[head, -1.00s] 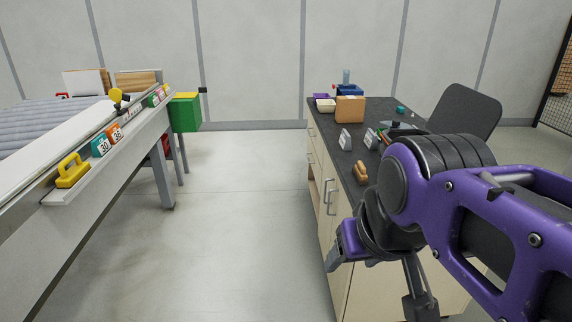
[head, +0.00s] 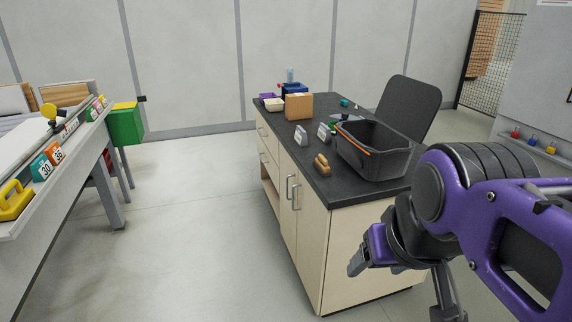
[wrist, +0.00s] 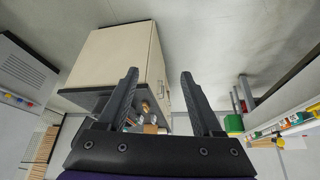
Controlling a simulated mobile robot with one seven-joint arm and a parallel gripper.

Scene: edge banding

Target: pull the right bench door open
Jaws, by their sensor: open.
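The bench (head: 385,235) is a pale wood cabinet with a black top (head: 318,183). Its right door (head: 312,240) is the nearer of two front doors and looks shut. Two upright metal handles stand close together at the door seam; the right door's handle (head: 295,196) is the nearer one. My gripper (head: 356,263) is open and empty, apart from the doors, and overlaps the bench's near end panel in the head view. In the wrist view my gripper's fingers (wrist: 159,74) are spread, with the bench (wrist: 115,55) upside down behind them and a handle (wrist: 168,90) between them.
A black bin (head: 375,152), a cardboard box (head: 299,106) and small items stand on the bench top. A dark chair (head: 411,105) is behind it. A long machine with numbered blocks (head: 50,160) is at left. The floor (head: 190,240) before the doors is clear.

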